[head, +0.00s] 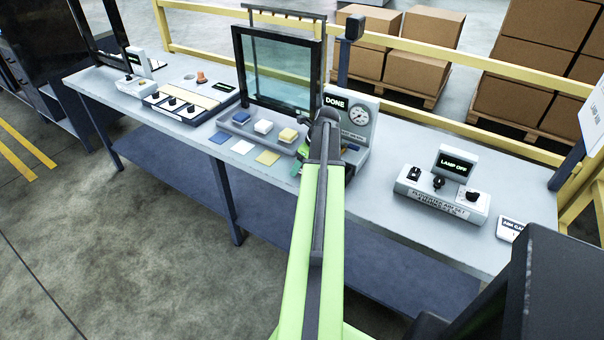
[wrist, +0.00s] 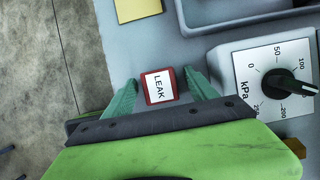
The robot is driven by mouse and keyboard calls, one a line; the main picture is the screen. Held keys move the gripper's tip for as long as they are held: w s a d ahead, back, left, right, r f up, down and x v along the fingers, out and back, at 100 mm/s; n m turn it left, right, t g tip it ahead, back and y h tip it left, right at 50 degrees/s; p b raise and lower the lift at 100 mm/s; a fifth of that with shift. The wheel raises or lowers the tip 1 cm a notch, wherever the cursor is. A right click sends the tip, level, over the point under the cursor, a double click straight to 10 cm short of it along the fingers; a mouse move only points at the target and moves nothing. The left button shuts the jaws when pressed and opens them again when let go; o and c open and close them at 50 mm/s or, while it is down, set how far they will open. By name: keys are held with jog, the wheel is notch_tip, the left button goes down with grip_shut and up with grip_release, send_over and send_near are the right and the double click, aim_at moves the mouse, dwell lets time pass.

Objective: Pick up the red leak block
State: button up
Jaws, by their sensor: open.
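The red leak block (wrist: 148,89) shows in the wrist view as a red-edged square with a white top face marked LEAK. It lies on the grey bench between the two teal fingers of my gripper (wrist: 160,92). The fingers are open, one on each side of the block, with a gap visible on both sides. I cannot tell how far the fingertips are above the bench. In the head view my gripper is at the bench front, partly covered by my green arm, and the leak block cannot be made out there.
A kPa dial panel (wrist: 285,85) stands close to the right of the block. A grey tray (wrist: 215,20) and a yellow pad (wrist: 138,9) lie beyond it. In the head view, blue, white and yellow blocks sit on the tray, before a glass frame (head: 279,68). A lamp box (head: 440,194) is at right.

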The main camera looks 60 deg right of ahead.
grip_shut()
dwell(0.4)
jog(key=shift+r, duration=0.1)
jog(key=shift+r+p, duration=0.65)
jog(key=shift+p, duration=0.2)
jog(key=p+v, duration=0.2)
jog(key=w+p+v, duration=0.1)
jog(key=p+v, duration=0.1)
jog(key=shift+r, duration=0.15)
jog(key=s+r+p, duration=0.5)
jog(key=s, duration=0.6)
jog(key=shift+r+p, duration=0.3)
